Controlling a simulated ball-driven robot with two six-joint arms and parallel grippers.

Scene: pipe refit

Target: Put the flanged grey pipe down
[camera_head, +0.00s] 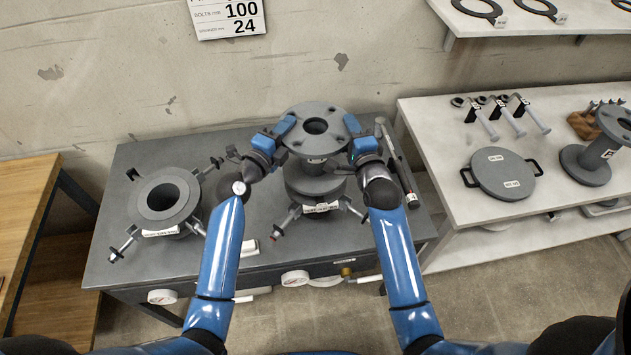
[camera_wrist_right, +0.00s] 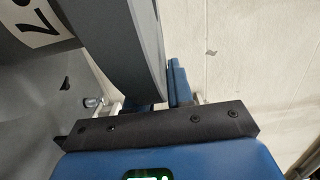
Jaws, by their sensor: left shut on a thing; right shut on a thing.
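The flanged grey pipe (camera_head: 316,122) is upright between my two grippers in the head view, with its round bolt-holed top flange facing up. My left gripper (camera_head: 283,128) is shut on the left side of the flange and my right gripper (camera_head: 352,130) on its right side. Below it is a grey clamp fixture (camera_head: 318,190) with a white label on the dark table; whether the pipe touches it is hidden. In the right wrist view the grey flange (camera_wrist_right: 135,50) stands close beside the blue finger.
A second ring fixture (camera_head: 162,198) stands on the dark table (camera_head: 110,262) at left. A dark tool (camera_head: 397,160) lies at the table's right edge. The white bench at right holds a round lid (camera_head: 503,172), several clamps and another flanged pipe (camera_head: 598,150). A wooden table (camera_head: 25,195) is at far left.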

